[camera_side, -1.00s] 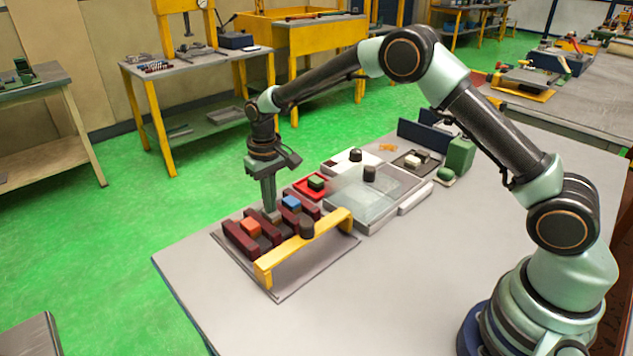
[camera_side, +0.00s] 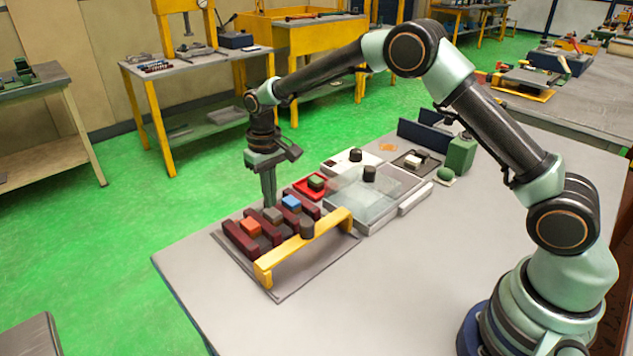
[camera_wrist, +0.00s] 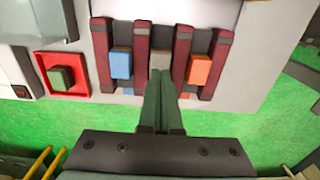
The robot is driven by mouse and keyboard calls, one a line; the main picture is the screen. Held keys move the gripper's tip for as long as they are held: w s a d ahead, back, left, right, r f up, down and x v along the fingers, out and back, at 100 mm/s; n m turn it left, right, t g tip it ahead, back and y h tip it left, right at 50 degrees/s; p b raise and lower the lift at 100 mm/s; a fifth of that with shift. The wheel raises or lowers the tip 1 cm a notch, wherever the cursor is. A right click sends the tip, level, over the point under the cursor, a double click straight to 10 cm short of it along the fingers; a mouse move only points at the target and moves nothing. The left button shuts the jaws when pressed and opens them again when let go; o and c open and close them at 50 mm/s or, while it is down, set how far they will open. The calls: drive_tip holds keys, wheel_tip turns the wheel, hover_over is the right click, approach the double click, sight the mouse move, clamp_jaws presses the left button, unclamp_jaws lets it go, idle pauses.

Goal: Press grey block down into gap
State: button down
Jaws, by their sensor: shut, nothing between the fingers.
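The grey block (camera_side: 272,214) sits between the dark red bars of the fixture, with the orange block (camera_side: 249,226) to its left and the blue block (camera_side: 291,202) to its right. The wrist view also shows the grey block (camera_wrist: 159,58) in the middle gap, between the blue block (camera_wrist: 120,63) and the orange block (camera_wrist: 200,70). My gripper (camera_side: 269,203) is shut and empty, pointing down just behind the grey block. In the wrist view its closed fingertips (camera_wrist: 159,73) overlap the block's near edge; whether they touch it I cannot tell.
A red tray (camera_side: 304,187) holding a green block (camera_side: 316,182) stands behind to the right. A clear-lidded box (camera_side: 360,200) lies further right. The table's front is bare.

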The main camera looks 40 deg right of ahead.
drive_tip(key=shift+r, duration=2.6)
drive_tip(key=shift+r, duration=0.15)
wheel_tip(320, 180, up, 7)
drive_tip(key=t, duration=0.1)
hover_over(272, 211)
drive_tip(key=s+d, duration=0.2)
drive_tip(key=s, duration=0.1)
drive_tip(key=s+d+r+t, duration=0.2)
drive_tip(key=s+d+r, duration=0.1)
drive_tip(key=s+r, duration=0.4)
drive_tip(key=s+d+f+t, duration=0.1)
drive_tip(key=s+d+t, duration=0.1)
drive_tip(key=s, duration=1.1)
drive_tip(key=shift+s+d+f+t, duration=0.2)
drive_tip(key=shift+d+f+t, duration=0.15)
drive_tip(key=shift+d, duration=0.45)
